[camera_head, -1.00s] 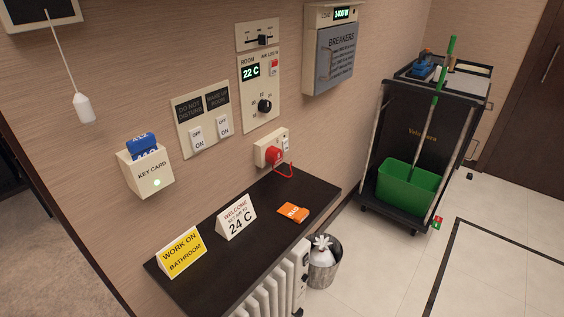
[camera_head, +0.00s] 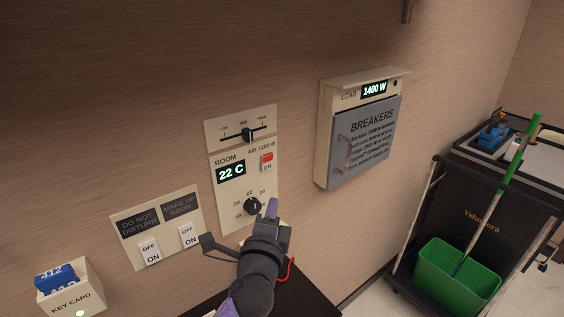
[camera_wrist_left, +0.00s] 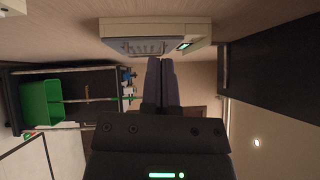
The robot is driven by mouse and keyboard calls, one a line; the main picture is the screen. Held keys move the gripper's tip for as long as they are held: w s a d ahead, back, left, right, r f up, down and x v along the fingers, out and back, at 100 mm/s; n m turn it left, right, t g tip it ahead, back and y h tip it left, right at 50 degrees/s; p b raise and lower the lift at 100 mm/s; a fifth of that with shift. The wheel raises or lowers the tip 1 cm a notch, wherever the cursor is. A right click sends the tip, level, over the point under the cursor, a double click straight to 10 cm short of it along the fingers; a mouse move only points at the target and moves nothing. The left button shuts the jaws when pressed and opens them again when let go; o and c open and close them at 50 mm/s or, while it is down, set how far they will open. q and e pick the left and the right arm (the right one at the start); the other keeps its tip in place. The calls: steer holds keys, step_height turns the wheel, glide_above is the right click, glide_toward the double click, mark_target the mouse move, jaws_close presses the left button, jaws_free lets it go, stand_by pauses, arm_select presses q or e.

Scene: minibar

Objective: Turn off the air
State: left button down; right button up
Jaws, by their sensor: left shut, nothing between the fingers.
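The air panel (camera_head: 226,196) is on the wall, with a lit green display (camera_head: 231,171) reading 22 C. Its AIR 1200 W switch (camera_head: 267,162) has a red upper part and a white lower part marked ON. A black round dial (camera_head: 251,205) sits below, with temperature numbers around it. My left gripper (camera_head: 272,209) is shut and empty, in front of the panel's lower right edge, below the switch and right of the dial. I cannot tell whether it touches the panel. Its closed fingers (camera_wrist_left: 160,70) also show in the left wrist view. My right gripper is out of view.
A slider panel (camera_head: 218,127) is above. Two ON/OFF switches (camera_head: 151,252) (camera_head: 188,236) and a key card holder (camera_head: 72,292) are at left. The closed breaker box (camera_head: 364,142), reading 1400 W, is right. A cart with a green bucket (camera_head: 456,275) stands farther right.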

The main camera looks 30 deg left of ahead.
arm_select(q)
glide_toward(272, 157)
steer(key=w, duration=0.5)
steer(key=shift+w+a+r, duration=0.2)
steer(key=shift+a, duration=0.6)
steer(key=shift+w+a, duration=0.15)
steer(key=shift+a, duration=0.3)
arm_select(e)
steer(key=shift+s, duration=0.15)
arm_select(q)
steer(key=shift+r, duration=0.1)
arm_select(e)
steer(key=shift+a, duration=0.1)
